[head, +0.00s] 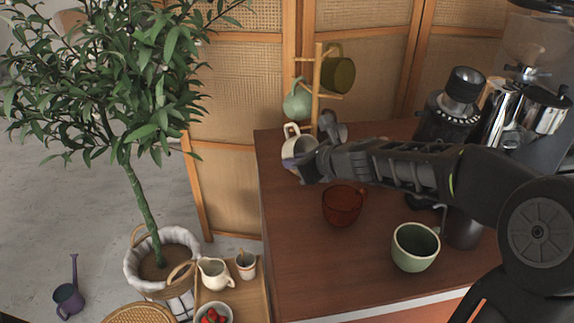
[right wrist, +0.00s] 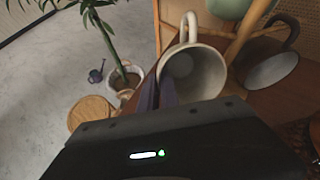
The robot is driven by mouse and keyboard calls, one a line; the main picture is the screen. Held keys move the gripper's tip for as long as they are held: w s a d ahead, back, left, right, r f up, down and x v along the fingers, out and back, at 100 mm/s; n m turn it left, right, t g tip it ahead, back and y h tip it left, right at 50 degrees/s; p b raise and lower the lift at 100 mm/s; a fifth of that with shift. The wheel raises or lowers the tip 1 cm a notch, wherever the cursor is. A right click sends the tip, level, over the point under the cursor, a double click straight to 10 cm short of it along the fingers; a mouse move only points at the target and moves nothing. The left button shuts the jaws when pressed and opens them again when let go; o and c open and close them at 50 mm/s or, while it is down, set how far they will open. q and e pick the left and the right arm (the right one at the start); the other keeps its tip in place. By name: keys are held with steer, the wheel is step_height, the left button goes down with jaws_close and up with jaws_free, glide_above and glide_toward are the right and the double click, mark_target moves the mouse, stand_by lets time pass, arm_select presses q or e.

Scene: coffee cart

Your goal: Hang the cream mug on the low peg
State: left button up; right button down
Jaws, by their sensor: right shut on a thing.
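The cream mug (head: 298,148) is at the far left of the counter in the head view, with its handle at the top. My right gripper (head: 305,168) is shut on it at its near side. In the right wrist view the mug (right wrist: 205,75) shows its open mouth, with finger pads against its left side. The wooden mug tree (head: 317,85) stands just behind the mug. A low peg (head: 332,96) sticks out to the right and looks bare. The mug's base is hidden, so I cannot tell whether it touches the counter. My left gripper is not in view.
An olive mug (head: 338,74) and a sage mug (head: 297,101) hang on the tree. A grey mug (right wrist: 268,70) is right of the cream one. A red-brown mug (head: 343,205) and green mug (head: 415,247) stand nearer. The coffee machine (head: 535,105) is at right.

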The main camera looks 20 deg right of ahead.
steer(key=shift+w+d+f, duration=0.15)
steer(key=shift+w+d, duration=0.05)
steer(key=shift+d, duration=0.35)
steer(key=shift+w+d+f, duration=0.1)
steer(key=shift+w+d, duration=0.05)
steer(key=shift+d, duration=0.35)
steer(key=shift+s+f, duration=0.15)
steer(key=shift+s, duration=0.1)
steer(key=c, duration=1.5)
jaws_free()
steer(key=shift+s, duration=0.1)
steer(key=v, duration=0.7)
steer(key=shift+s+d+p, duration=0.15)
steer(key=shift+s+p, duration=0.15)
steer(key=shift+p, duration=0.1)
